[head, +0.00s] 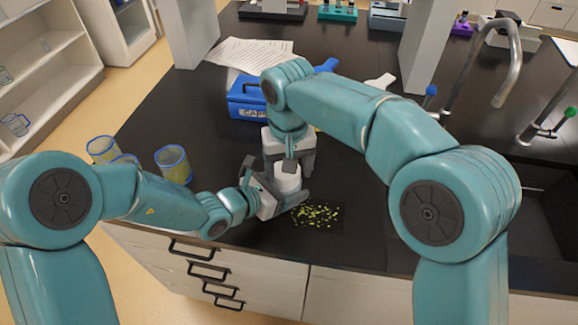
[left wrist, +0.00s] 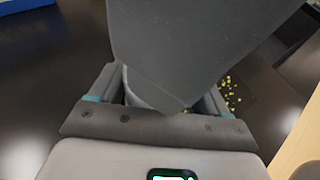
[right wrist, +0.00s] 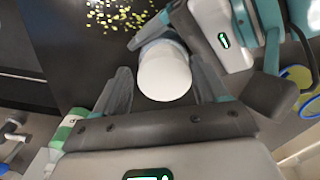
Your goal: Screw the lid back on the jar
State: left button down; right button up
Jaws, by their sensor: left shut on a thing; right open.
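The jar (right wrist: 157,47) stands upright on the black bench, its body mostly hidden by my grippers. A round white lid (right wrist: 165,77) sits on top of it; I cannot tell how tight it is. The white top also shows in the head view (head: 287,180). My left gripper (head: 279,198) comes in low from the left and is shut on the jar's side. My right gripper (head: 288,162) is right above, pointing down, open, with its fingers (right wrist: 160,88) on either side of the lid, apparently clear of it. In the left wrist view my right gripper hides most of the jar (left wrist: 140,92).
Yellow-green bits (head: 315,215) lie on a dark patch right of the jar. A blue box (head: 246,103) stands behind, near papers (head: 250,55). Blue-rimmed glass beakers (head: 173,163) stand at the left. A sink and tap (head: 505,75) are at the right.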

jog(key=shift+s+a+f, duration=0.1)
jog(key=shift+a+f, duration=0.15)
jog(key=shift+r, duration=2.5)
